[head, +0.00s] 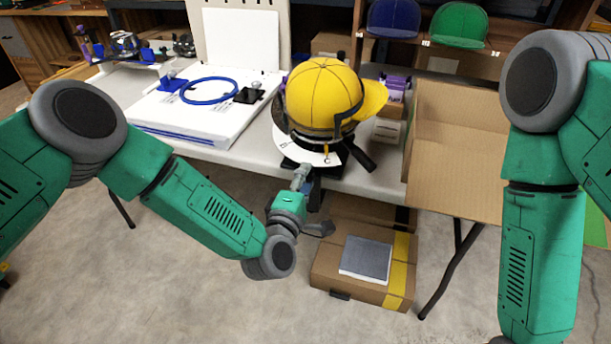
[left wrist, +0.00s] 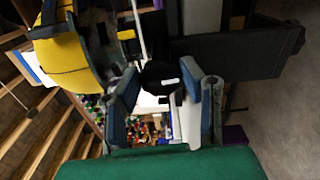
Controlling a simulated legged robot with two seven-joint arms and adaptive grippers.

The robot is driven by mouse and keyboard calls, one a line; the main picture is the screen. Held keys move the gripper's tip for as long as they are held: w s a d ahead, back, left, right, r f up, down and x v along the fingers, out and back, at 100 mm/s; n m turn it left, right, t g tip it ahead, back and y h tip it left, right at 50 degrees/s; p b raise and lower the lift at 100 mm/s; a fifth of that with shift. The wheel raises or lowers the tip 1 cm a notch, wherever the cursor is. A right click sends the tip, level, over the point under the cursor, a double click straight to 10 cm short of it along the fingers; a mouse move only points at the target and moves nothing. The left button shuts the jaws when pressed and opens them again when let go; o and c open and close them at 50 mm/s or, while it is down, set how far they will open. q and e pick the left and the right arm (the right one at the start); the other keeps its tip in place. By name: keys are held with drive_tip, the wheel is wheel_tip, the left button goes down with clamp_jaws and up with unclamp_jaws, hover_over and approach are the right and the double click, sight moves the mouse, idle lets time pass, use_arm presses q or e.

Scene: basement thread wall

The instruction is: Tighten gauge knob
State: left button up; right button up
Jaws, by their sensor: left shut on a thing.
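A yellow cap (head: 320,92) sits on a cap holder with a white lettered ring (head: 312,155) at the front edge of the table. My left gripper (head: 302,176) reaches up to the front underside of this holder. In the left wrist view its fingers (left wrist: 160,92) stand on both sides of a black round knob (left wrist: 160,74) with a small white mark, and it is shut on it. The cap also shows in the left wrist view (left wrist: 66,62). In the head view the knob is hidden. My right arm runs down out of the head view, and its gripper does not show.
A white board with a blue hoop (head: 208,90) lies left of the cap on the table (head: 220,150). An open cardboard box (head: 455,135) stands to the right. A closed box with yellow tape (head: 330,265) is on the floor below. The floor at left is clear.

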use_arm(q)
drive_tip(key=shift+s+d+f+m, duration=0.1)
drive_tip(key=shift+f+m, duration=0.05)
drive_tip(key=shift+m, duration=0.15)
drive_tip(key=o, duration=1.1)
drive_tip(key=shift+o, duration=0.2)
drive_tip(key=shift+s, duration=0.15)
drive_tip(key=v, duration=1.1)
drive_tip(key=shift+s, duration=0.25)
